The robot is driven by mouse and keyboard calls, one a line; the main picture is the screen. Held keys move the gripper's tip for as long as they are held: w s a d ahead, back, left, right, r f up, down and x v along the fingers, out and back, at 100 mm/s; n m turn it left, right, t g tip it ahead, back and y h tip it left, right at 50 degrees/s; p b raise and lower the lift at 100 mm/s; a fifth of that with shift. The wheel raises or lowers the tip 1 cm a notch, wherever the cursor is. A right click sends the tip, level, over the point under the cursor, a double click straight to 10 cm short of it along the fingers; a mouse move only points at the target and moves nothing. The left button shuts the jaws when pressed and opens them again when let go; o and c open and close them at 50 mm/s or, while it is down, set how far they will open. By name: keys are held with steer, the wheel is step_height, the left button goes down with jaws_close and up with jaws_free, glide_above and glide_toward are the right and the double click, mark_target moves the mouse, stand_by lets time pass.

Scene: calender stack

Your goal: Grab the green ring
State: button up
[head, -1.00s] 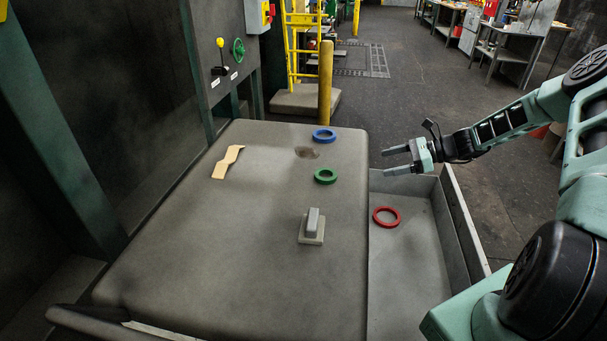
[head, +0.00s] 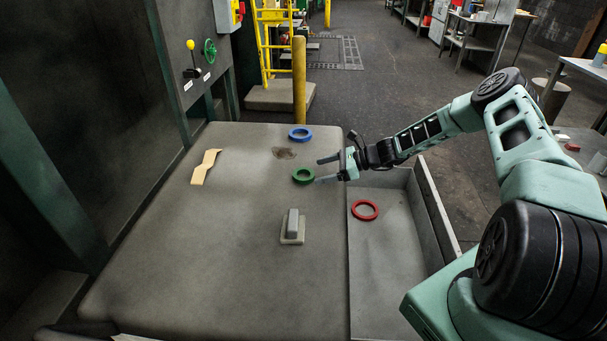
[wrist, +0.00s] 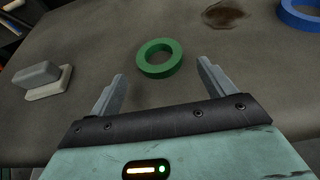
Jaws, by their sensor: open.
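The green ring (head: 303,176) lies flat on the grey table near its right edge. In the wrist view the green ring (wrist: 159,58) is ahead of the fingertips, between their lines and a little left of centre. My gripper (head: 318,171) is open and empty, just right of the ring in the head view. In the wrist view both fingers of my gripper (wrist: 161,70) are spread wide. I cannot tell its exact height above the table.
A blue ring (head: 300,134) lies behind the green one, and a red ring (head: 365,210) lies in the lower tray (head: 385,290) at right. A grey block on a pad (head: 292,228) sits nearer. A tan strip (head: 206,167) lies at left. A dark stain (head: 284,153) marks the table.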

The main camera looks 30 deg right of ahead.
mark_target(314, 174)
steer(key=shift+p+x, duration=0.4)
steer(key=shift+x, duration=1.5)
steer(key=shift+r, duration=0.1)
steer(key=c, duration=1.1)
steer(key=shift+o, duration=0.2)
